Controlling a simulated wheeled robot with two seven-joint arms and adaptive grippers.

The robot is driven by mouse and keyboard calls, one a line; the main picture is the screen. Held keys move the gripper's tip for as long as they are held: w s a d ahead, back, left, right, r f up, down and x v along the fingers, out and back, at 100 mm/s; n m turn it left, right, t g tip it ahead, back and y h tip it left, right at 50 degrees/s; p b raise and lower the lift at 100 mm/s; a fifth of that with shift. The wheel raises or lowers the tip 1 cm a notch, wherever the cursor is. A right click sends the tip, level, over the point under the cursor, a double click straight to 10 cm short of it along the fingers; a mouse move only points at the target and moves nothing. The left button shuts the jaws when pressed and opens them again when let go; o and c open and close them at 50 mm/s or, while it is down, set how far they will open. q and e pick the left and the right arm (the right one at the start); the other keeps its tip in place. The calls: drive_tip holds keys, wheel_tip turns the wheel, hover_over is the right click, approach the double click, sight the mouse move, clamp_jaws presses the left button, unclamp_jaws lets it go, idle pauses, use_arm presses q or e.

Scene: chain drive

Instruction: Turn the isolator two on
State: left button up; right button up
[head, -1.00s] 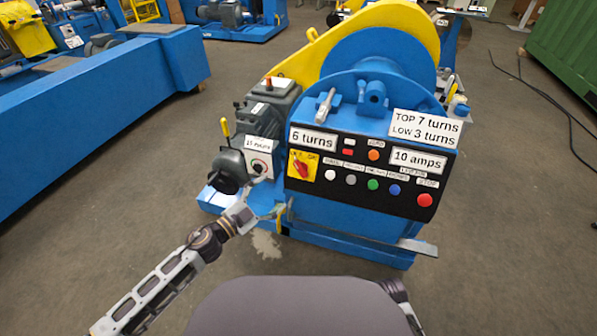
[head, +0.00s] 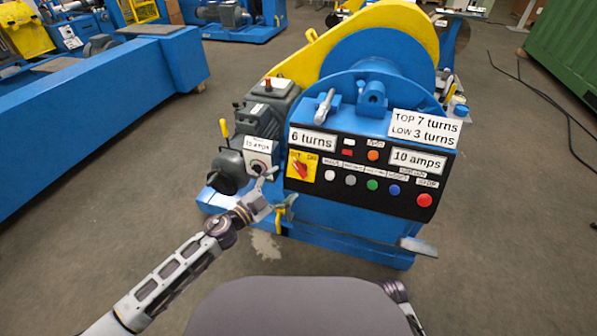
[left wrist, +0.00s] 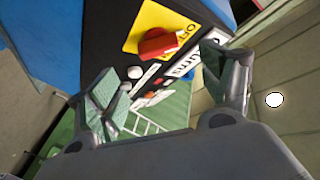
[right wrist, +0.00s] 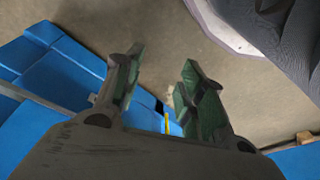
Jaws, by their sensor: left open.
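A red rotary knob (head: 299,168) sits on a yellow plate (head: 293,178) with OFF and ON lettering, at the left end of the black control panel. It slants from upper left to lower right, apparently toward OFF. A smaller round dial (head: 258,167) is on a grey box to its left. I cannot read a number two on either. My left gripper (head: 278,188) is open, below and left of the yellow plate. In the left wrist view the red knob (left wrist: 157,43) shows ahead, beyond the parted fingers, untouched. My right gripper (right wrist: 163,58) is open and empty, pointing at the floor.
The panel carries several push buttons, including a red one (head: 424,200), and white labels such as "6 turns" (head: 312,140). A metal lever (head: 325,106) stands above it. A grey motor (head: 229,172) is left of the gripper. Open floor lies in front.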

sight(300, 170)
use_arm(q)
drive_tip(key=shift+b+x, duration=0.35)
drive_tip(key=shift+x, duration=3.85)
drive_tip(key=c, duration=1)
